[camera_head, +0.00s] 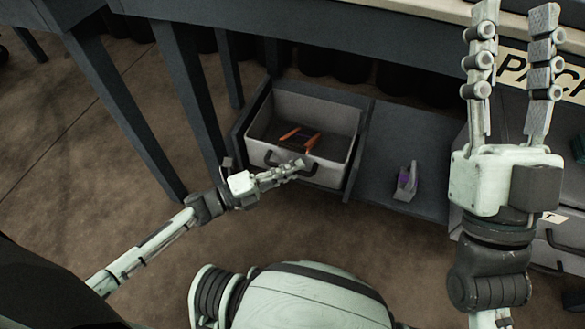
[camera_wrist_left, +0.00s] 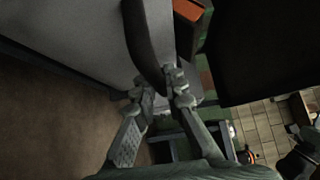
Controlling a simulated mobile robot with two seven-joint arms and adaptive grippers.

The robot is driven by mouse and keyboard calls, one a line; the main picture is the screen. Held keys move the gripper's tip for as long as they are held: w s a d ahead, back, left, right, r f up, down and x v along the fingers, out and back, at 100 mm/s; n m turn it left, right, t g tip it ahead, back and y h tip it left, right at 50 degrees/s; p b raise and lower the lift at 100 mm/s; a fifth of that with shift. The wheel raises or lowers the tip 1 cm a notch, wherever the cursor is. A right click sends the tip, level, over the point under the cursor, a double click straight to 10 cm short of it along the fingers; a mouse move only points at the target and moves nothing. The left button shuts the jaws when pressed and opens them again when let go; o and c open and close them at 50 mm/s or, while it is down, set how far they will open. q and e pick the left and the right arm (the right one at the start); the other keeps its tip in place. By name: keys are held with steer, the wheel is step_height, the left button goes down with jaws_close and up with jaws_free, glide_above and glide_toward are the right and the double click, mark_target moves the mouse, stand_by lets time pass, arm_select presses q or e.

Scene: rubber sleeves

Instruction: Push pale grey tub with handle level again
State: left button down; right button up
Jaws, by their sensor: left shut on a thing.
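The pale grey tub (camera_head: 346,128) sits in a dark shelf bay under the bench, and orange-handled items (camera_head: 300,138) lie inside it. Its front wall faces me and carries a dark curved handle (camera_head: 311,169). My left gripper (camera_head: 292,168) is shut on this handle, hiding part of it. In the left wrist view, the handle (camera_wrist_left: 145,42) runs down between the fingertips (camera_wrist_left: 164,88), beside the pale front wall (camera_wrist_left: 85,30). I cannot tell how far the tub tilts. My right gripper (camera_head: 515,15) is raised close to the head camera, open and empty.
Another pale drawer-like tub with a dark handle (camera_head: 562,240) is at the far right. Dark bench legs (camera_head: 185,100) rise at the left. The brown floor in front is clear.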

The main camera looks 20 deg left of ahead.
arm_select(q)
steer(key=c, duration=1.9)
jaws_free()
steer(key=shift+w+a+r, duration=0.15)
steer(key=shift+w+r, duration=0.05)
steer(key=shift+o, duration=0.2)
steer(key=shift+s+f, duration=0.1)
steer(key=v, duration=1.2)
steer(key=shift+s, duration=0.1)
